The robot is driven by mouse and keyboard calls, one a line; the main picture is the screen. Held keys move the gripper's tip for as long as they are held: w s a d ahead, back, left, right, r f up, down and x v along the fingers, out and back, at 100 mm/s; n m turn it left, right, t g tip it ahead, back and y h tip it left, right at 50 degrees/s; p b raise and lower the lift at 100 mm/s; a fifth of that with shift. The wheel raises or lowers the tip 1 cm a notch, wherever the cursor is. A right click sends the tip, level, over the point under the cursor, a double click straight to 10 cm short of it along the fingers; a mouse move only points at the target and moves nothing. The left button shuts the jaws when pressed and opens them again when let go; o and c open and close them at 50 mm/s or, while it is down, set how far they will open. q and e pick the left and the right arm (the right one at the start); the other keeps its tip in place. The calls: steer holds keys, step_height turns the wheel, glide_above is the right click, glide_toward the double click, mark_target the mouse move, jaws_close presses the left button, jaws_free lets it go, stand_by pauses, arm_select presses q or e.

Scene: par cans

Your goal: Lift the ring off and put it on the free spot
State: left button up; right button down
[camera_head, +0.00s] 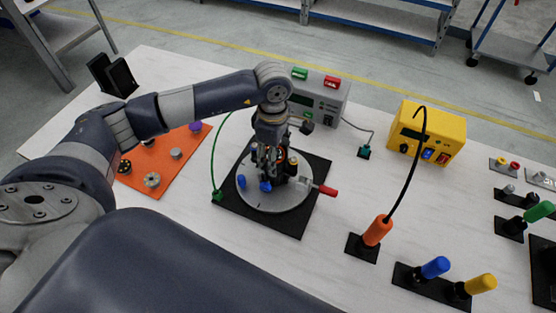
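My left gripper (267,178) points down over a round grey plate (268,208) on a black square base (309,219). Its fingers are among small parts at the plate's middle, so I cannot tell whether they are open or shut. I cannot make out a ring there; it may be hidden by the fingers. An orange mat (139,179) to the left bears several metal round parts (152,180) and a purple one (195,127). My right gripper is out of view.
A grey box (325,98) with green and red buttons and a yellow instrument (427,133) stand behind. An orange-handled tool (378,231) with a black cable stands right of the plate. Blue and yellow-handled tools (435,267) stand front right. Open white table lies between these.

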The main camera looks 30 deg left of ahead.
arm_select(q)
steer(key=shift+r+p, duration=1.05)
steer(key=shift+r, duration=1.7)
steer(key=shift+r+p, duration=0.5)
steer(key=shift+r, duration=1)
steer(key=shift+f, duration=0.1)
